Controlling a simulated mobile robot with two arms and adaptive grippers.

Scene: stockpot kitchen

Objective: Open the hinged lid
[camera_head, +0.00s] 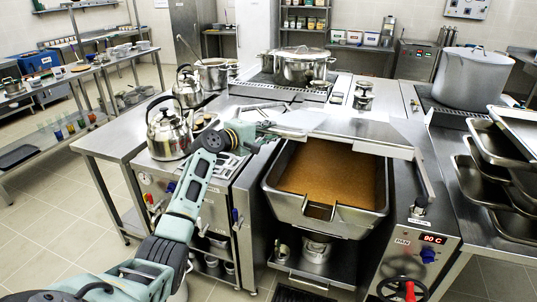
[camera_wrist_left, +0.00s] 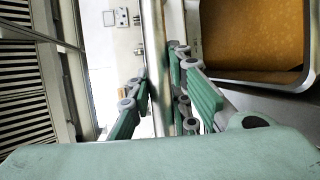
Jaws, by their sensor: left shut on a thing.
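The steel hinged lid (camera_head: 365,131) stands raised above the rectangular pan (camera_head: 282,208), seen at a shallow angle in the head view. The pan's opening is exposed and holds a flat brown filling (camera_head: 325,177). My left gripper (camera_head: 272,127) is at the lid's left end, partly hidden by its own wrist. In the left wrist view its fingers (camera_wrist_left: 160,100) are shut on a long steel bar (camera_wrist_left: 154,45), which seems to be the lid's handle or front edge. The brown filling also shows there at the upper right (camera_wrist_left: 250,35). My right gripper is not in view.
Kettles (camera_head: 168,132) stand on the stove to the left, close to my left arm. A lidded pot (camera_head: 300,66) stands behind the lid. A large stockpot (camera_head: 470,78) and stacked trays (camera_head: 490,175) are at the right. Open tiled floor (camera_head: 60,215) lies at the left.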

